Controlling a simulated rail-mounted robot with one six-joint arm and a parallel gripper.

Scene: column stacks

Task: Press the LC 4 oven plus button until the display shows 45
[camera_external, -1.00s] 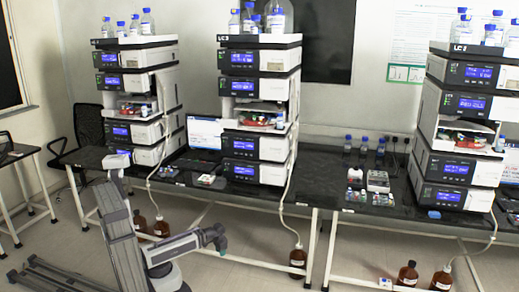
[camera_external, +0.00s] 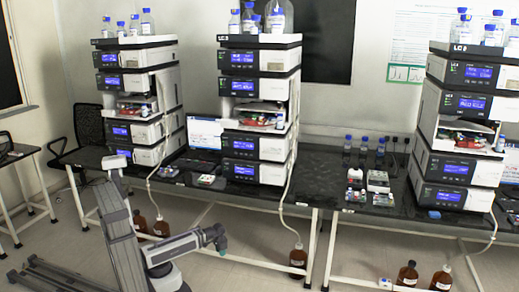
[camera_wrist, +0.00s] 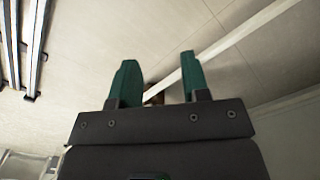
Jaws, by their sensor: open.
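Three column stacks stand on black benches in the external view: a left stack (camera_external: 145,95), a middle stack (camera_external: 262,100) marked LC 3, and a right stack (camera_external: 462,125). The left stack's label is too small to read. Its modules carry lit blue displays, including an upper display (camera_external: 109,57) and a lower display (camera_external: 120,131). I cannot read their numbers, make out a plus button, or tell which module is the oven. My gripper (camera_external: 220,240) is low, in front of and below the bench. In the wrist view its green fingers (camera_wrist: 158,70) are apart and empty.
Brown bottles (camera_external: 298,258) stand on the floor under the benches. A laptop (camera_external: 203,135) and small vials (camera_external: 356,185) are on the benches. White bench legs (camera_external: 315,245) and rails stand near my arm. The floor in front is clear.

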